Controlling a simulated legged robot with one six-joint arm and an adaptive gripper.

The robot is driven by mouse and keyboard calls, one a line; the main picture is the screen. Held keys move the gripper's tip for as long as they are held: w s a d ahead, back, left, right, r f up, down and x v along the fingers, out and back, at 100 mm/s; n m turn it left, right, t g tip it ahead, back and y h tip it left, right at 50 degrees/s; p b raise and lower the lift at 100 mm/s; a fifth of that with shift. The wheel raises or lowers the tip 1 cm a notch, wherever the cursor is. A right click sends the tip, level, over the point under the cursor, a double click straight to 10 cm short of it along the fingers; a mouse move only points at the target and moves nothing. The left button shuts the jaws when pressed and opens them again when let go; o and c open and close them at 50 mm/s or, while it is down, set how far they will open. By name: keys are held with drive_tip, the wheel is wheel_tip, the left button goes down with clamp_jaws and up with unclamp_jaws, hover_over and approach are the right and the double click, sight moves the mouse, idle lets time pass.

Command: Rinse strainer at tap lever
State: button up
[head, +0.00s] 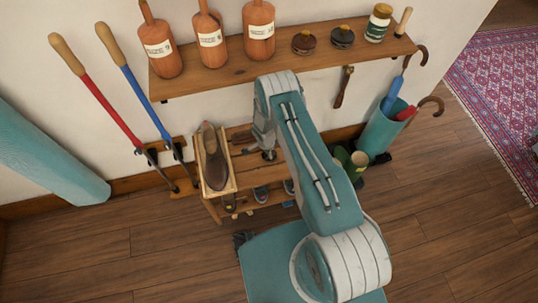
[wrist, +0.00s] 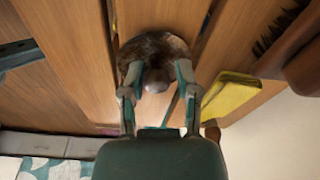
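I cannot make out a strainer or a tap lever in either view. My gripper (wrist: 160,72) points down over a wooden bench top (wrist: 60,60). Its two fingers are apart, one on each side of a pale rounded knob on a round, dark brown, bristly-looking thing (wrist: 152,46). A gap shows on the knob's right; whether the left finger touches it I cannot tell. In the head view my arm partly hides the gripper (head: 264,140), and a small dark round thing (head: 268,155) shows just below it on the bench.
A teal umbrella bin (head: 380,135) stands right.

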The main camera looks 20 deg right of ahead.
drive_tip(key=shift+s+f, duration=0.1)
clamp_jaws()
drive_tip(key=shift+r, duration=0.45)
wheel_tip(320, 180, up, 2)
drive_tip(key=shift+r, duration=0.2)
drive_tip(key=s+a+r, duration=0.7)
drive_tip(key=a+r, duration=0.2)
drive_tip(key=a, duration=0.3)
drive_tip(key=shift+s+r, duration=0.25)
drive_tip(key=shift+r, duration=0.15)
